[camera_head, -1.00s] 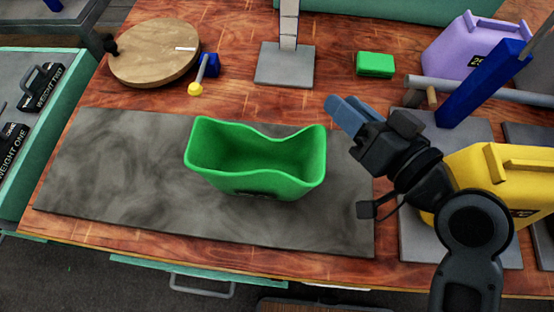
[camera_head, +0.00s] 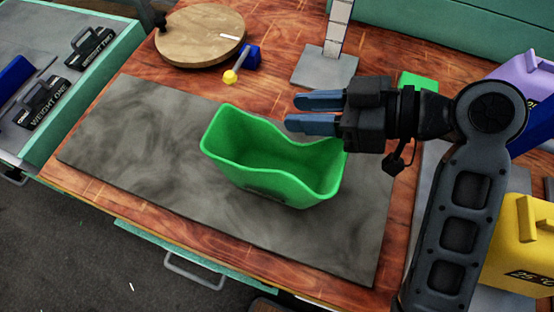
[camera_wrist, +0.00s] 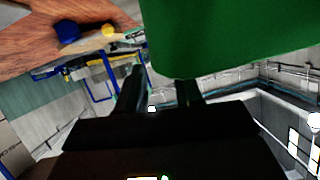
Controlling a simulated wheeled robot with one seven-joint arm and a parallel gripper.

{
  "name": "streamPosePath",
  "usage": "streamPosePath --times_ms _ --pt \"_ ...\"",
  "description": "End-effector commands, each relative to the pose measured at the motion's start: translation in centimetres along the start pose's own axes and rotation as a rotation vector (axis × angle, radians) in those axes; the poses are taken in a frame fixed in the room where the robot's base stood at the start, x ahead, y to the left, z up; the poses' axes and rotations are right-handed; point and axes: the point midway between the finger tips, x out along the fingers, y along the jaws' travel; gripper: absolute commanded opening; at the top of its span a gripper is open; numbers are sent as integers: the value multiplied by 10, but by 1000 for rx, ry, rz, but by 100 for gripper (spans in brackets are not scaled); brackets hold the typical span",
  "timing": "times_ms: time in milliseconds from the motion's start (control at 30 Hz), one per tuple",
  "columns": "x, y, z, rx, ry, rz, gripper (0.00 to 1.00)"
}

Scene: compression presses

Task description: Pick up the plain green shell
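The plain green shell (camera_head: 265,160) is an open, hollow green container with wavy-topped sides. It stands on the grey mat in the head view. My gripper (camera_head: 290,112) is above the shell's far right rim, with its two blue fingers pointing left. The fingers are apart with nothing between them. In the wrist view, green (camera_wrist: 230,35) fills the upper right, close to the camera; I take it to be the shell. The dark fingers (camera_wrist: 158,100) show a gap there.
The grey mat (camera_head: 115,130) lies on the wooden table. A round wooden board (camera_head: 195,40) and a blue-and-yellow piece (camera_head: 246,60) lie behind. A grey-based post (camera_head: 325,68) stands behind my gripper. A green block (camera_head: 418,82), a purple container (camera_head: 530,72) and a yellow container (camera_head: 522,240) are right.

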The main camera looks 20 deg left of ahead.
Motion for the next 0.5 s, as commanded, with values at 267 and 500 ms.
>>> streamPosePath --times_ms 267,500 --pt "36 2 -2 3 -2 -2 35" --pt "54 3 0 2 -1 2 35"
